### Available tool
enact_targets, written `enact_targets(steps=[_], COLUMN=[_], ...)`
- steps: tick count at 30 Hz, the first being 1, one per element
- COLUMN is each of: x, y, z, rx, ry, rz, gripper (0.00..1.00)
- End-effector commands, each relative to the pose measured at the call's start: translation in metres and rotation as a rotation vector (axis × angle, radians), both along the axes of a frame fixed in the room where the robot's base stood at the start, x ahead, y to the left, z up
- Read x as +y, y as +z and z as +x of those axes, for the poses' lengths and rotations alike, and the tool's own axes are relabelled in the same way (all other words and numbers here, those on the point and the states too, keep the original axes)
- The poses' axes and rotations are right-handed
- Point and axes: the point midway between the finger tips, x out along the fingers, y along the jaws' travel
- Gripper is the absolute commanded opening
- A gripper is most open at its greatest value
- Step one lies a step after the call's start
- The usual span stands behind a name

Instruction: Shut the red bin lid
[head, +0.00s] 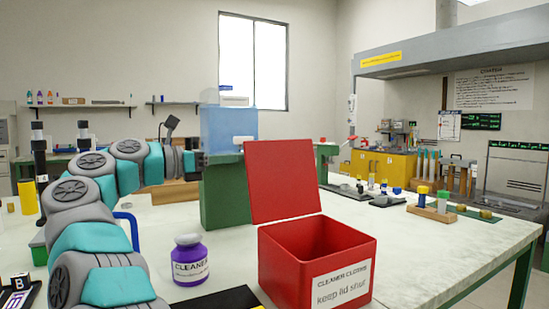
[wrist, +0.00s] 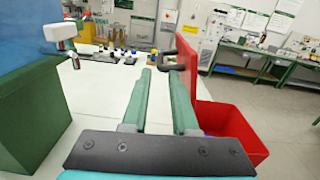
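The red bin (head: 285,262) stands on the pale bench at the front, with a label reading "CLEANER CLOTHS keep lid shut". Its red lid (head: 282,182) stands up open at the back edge, leaning slightly back. In the wrist view the lid (wrist: 186,65) shows nearly edge-on, with a dark handle (wrist: 171,61) on its left face; the bin (wrist: 232,128) is at the right. My gripper (wrist: 163,78) is open and empty, its two green fingers apart, with the tips close to the handle. I cannot tell whether they touch it. In the head view my gripper (head: 212,158) is left of the lid.
A purple cleaner bottle (head: 189,262) stands left of the bin. A green stand with a blue box (head: 228,130) is behind the lid, and close on the left in the wrist view.

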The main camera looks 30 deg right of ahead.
Motion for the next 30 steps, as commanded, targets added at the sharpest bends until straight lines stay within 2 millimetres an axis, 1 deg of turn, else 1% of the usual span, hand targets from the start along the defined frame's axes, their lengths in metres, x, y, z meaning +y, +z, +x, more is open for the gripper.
enact_targets(steps=[5, 8, 19, 23, 29, 30], x=[-0.010, -0.021, -0.074, -0.080, -0.080, -0.080], y=[-0.005, -0.005, -0.004, -0.004, -0.004, -0.004], z=[0.001, 0.000, 0.002, 0.003, 0.003, 0.003], rx=[0.004, 0.004, 0.005, 0.004, 0.005, 0.005], ry=[-0.008, -0.009, -0.009, -0.006, -0.006, -0.006], rz=[0.007, 0.009, 0.008, 0.007, 0.006, 0.006], gripper=[0.27, 0.27, 0.27, 0.27, 0.27, 0.23])
